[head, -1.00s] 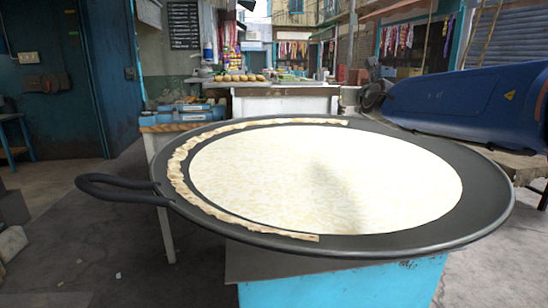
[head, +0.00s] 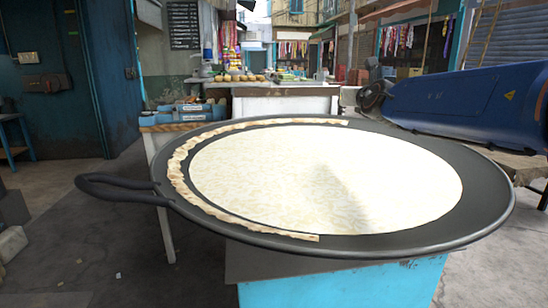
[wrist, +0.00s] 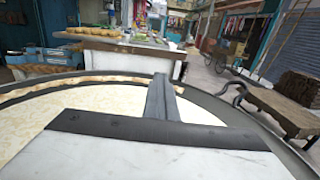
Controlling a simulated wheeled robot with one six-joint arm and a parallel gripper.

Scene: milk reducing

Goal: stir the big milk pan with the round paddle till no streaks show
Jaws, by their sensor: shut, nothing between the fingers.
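The big milk pan (head: 482,200) is a wide, shallow, dark pan with a looped handle on its left. Pale cream milk (head: 320,175) with faint yellowish streaks covers much of it, and a soft shadow lies on the milk. A crusty, tan strip (head: 178,178) curves along the left and far side. My gripper (wrist: 162,82) shows in the wrist view, its grey fingers together and empty, over the pan near the far rim. It is not made out in the head view, where my blue arm reaches in from the right. I see no round paddle in either view.
The pan rests on a light-blue stand (head: 345,285). Behind it is a white counter (head: 285,103) with round food items. Blue boxes (head: 180,113) sit on a table at the left. A wooden bench (wrist: 275,110) stands right of the pan. Floor at the left is mostly clear.

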